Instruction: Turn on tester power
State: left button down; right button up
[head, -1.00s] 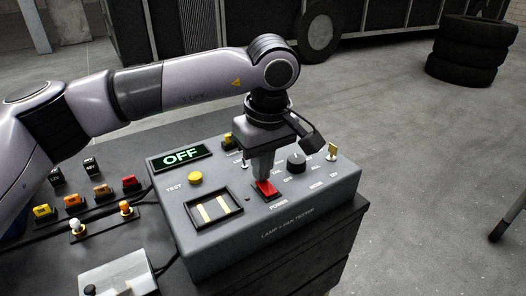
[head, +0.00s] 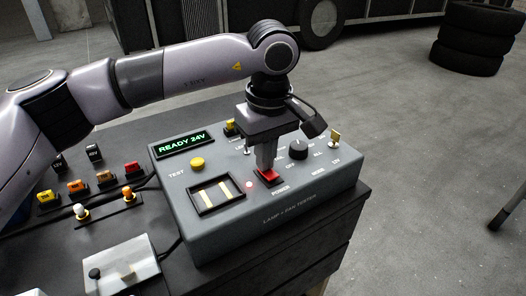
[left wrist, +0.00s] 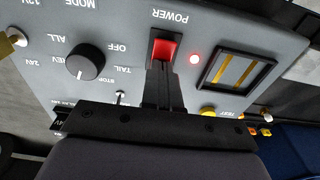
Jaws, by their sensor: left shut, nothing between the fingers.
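The grey lamp and fan tester (head: 310,205) sits on a dark cabinet top. Its display (head: 184,143) reads READY 24V in green. In the left wrist view the red switch (left wrist: 164,50) and the lit lamp (left wrist: 194,59) show clearly. My left gripper (head: 265,166) is shut and empty, pointing down with its fingertips at the switch, touching or just above it. In the left wrist view the fingertips (left wrist: 160,68) overlap the switch's edge. My right gripper is not in view.
The tester carries a yellow test button (head: 197,164), a black knob (head: 298,149) and a brass-coloured toggle (head: 335,135). Several coloured fuses and two bulbs lie left of it. A light box (head: 122,265) is at front left. Stacked tires (head: 470,38) stand far back on open floor.

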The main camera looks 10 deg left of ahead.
aim_at(269, 173)
pick_arm(q)
jog(key=shift+s+d+r, duration=0.1)
jog(key=shift+s+d, duration=0.2)
jog(key=shift+d, duration=0.05)
notch_tip(269, 173, up, 7)
jog(key=shift+s+d, duration=0.15)
jog(key=shift+s, duration=0.05)
jog(key=shift+r, duration=0.1)
dwell(0.4)
